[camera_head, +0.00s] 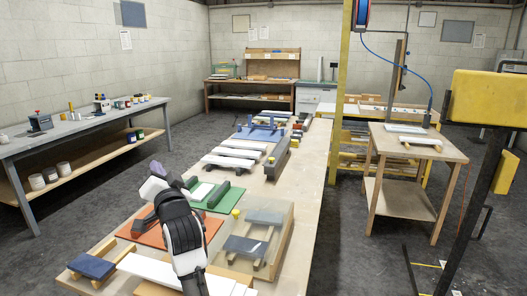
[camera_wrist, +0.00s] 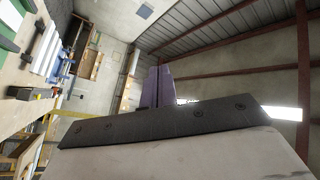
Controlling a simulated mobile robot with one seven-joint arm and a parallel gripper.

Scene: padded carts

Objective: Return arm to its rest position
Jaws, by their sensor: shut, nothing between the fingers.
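My arm rises from the bottom of the head view over the near part of a long workbench (camera_head: 318,155). My gripper (camera_head: 154,168) is at its upper end, above the bench's left side, pointing up and to the left. It is small in this view. In the wrist view the purple-grey fingers (camera_wrist: 156,88) stand close together past a dark plate, shut with nothing between them. That view is turned on its side and looks toward the wall and roof. Part of the bench behind my arm is hidden.
The bench holds a green tray (camera_head: 221,206), an orange mat (camera_head: 135,233), a clear-sided box (camera_head: 283,226) and several boards. A grey side table (camera_head: 70,130) stands at left. A wooden cart (camera_head: 436,150) and a yellow post (camera_head: 340,75) stand at right. Floor between is clear.

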